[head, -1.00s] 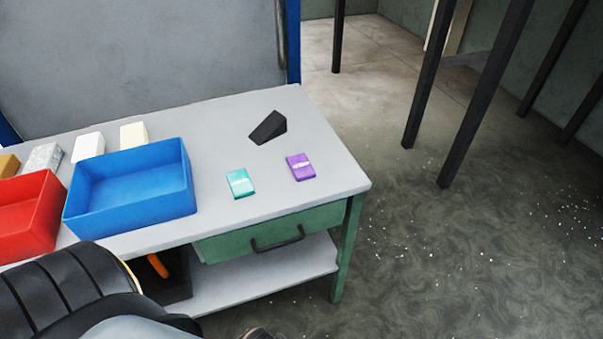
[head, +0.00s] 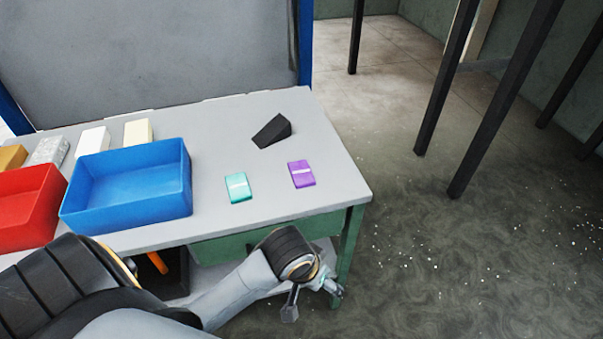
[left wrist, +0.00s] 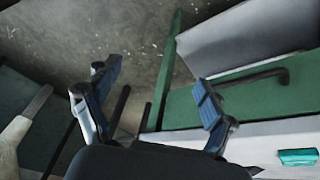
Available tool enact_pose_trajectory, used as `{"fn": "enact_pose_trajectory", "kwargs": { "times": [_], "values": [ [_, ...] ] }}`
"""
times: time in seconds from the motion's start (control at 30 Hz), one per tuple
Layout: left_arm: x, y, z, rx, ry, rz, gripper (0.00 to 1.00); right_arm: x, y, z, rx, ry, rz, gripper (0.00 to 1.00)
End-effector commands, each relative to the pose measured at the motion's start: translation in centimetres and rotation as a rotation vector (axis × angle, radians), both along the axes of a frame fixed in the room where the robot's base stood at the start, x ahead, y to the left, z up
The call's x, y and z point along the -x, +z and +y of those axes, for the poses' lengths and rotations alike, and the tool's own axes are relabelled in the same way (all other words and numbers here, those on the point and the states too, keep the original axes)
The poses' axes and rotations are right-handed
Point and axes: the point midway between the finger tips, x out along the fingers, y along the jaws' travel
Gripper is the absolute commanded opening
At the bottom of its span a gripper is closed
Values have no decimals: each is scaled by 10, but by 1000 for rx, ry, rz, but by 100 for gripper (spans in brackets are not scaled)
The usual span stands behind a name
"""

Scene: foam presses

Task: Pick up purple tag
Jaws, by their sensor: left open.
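The purple tag (head: 301,174) lies flat on the grey tabletop (head: 225,120), near its right end. A teal tag (head: 237,187) lies to its left; it also shows at the right edge of the left wrist view (left wrist: 298,157). My left gripper (head: 318,300) is in front of the table's front edge, below and apart from the purple tag. In the left wrist view my left gripper (left wrist: 155,100) is open, with nothing between its fingers. The purple tag is not seen in that view. My right gripper is in neither view.
A black wedge (head: 271,131) lies behind the tags. A blue bin (head: 128,205) and a red bin (head: 30,225) stand to the left, with several foam blocks behind them. A green drawer (head: 225,242) is under the tabletop. Floor is open to the right.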

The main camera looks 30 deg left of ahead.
Motion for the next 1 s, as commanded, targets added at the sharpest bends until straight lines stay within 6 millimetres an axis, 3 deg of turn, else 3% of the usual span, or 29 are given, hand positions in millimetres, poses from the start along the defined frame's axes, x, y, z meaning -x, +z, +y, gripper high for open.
{"fn": "enact_pose_trajectory", "kwargs": {
  "times": [0.13, 0.27, 0.5, 0.7, 0.8, 0.9, 1.0],
  "values": [
    [-44, 13, 5, -9, 73, 5, 83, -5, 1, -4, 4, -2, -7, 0],
    [-90, 32, 24, -36, 200, 16, 83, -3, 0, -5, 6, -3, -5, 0],
    [-165, 92, 92, -97, 554, 8, 83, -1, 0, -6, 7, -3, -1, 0],
    [-194, 140, 142, -108, 813, -16, 83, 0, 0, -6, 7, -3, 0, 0],
    [-200, 154, 155, -106, 884, -24, 83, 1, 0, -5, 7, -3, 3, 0],
    [-203, 155, 161, -105, 917, -25, 83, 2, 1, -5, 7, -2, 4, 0],
    [-206, 142, 167, -107, 922, -23, 83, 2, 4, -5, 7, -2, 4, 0]
  ]
}}
